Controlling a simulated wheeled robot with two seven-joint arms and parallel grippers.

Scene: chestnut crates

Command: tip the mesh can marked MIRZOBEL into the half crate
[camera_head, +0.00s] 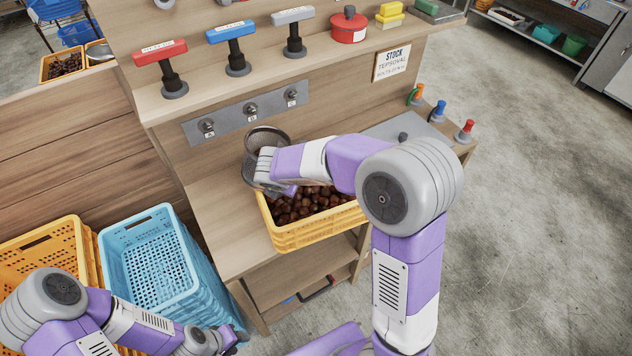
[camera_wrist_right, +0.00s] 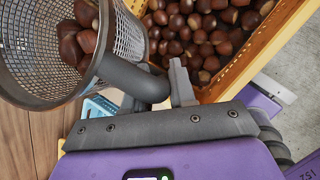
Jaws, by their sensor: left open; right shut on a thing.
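The half crate (camera_head: 315,233) is yellow, stands on the bench and holds many brown chestnuts. My right gripper (camera_head: 268,172) is over its left end, shut on the dark handle of a grey mesh can (camera_head: 267,139). In the right wrist view the can (camera_wrist_right: 125,40) is left of my right gripper (camera_wrist_right: 165,90), with a few chestnuts inside against the wall nearer the half crate (camera_wrist_right: 262,50). No marking on the can is readable. My left gripper (camera_head: 222,340) is open and empty at the lower left, beside the blue crates.
Stacked blue crates (camera_head: 150,262) and yellow crates (camera_head: 40,255) stand left of the bench. A shelf above carries red, blue and grey handles (camera_head: 293,30) and a red pot (camera_head: 348,27). Colored knobs (camera_head: 465,130) stand at the bench's right end. The floor at right is clear.

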